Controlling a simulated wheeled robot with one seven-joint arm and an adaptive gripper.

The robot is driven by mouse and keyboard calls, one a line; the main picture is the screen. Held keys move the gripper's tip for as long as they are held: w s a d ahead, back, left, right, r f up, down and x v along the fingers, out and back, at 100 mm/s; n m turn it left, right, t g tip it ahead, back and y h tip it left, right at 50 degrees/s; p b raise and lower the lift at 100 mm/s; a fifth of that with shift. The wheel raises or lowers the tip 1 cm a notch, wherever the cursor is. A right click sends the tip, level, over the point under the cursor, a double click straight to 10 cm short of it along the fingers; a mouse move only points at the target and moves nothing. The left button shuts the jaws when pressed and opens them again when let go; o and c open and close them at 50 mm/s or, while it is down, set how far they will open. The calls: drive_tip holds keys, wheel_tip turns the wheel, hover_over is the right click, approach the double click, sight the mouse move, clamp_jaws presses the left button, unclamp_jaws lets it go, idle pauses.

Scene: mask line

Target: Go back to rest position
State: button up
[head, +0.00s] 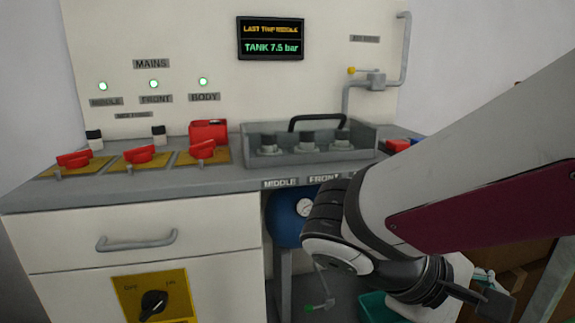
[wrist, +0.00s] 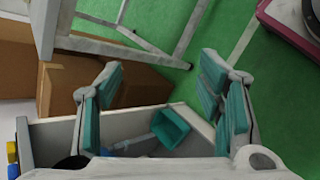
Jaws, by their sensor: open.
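My gripper (wrist: 161,72) shows in the wrist view with its two teal-padded fingers spread wide and nothing between them. It points down toward the green floor and a grey open bin (wrist: 188,112) that holds a teal scoop-like piece (wrist: 171,127). In the head view my arm reaches in from the right and bends down in front of the bench, with the gripper low at the right edge and mostly hidden behind the wrist. No rest position is marked in either view.
The bench top (head: 150,182) carries red levers (head: 139,154) on yellow plates and a clear-walled tray (head: 309,150) with a black handle. A blue tank (head: 283,220) with a gauge sits underneath. Cardboard boxes (wrist: 140,84) and a metal frame (wrist: 135,35) stand near my gripper.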

drive_tip(key=s+a+f+m+y, duration=0.1)
drive_tip(key=s+a+m+y, duration=0.3)
drive_tip(key=s+m+y, duration=0.55)
drive_tip(key=s+r+n+t+p, duration=0.3)
drive_tip(key=r+p, duration=3.5)
drive_tip(key=r, duration=0.1)
drive_tip(key=shift+r+t+y, duration=0.25)
drive_tip(key=shift+t+y, duration=0.1)
drive_tip(key=shift+t, duration=0.05)
drive_tip(key=shift+a, duration=0.1)
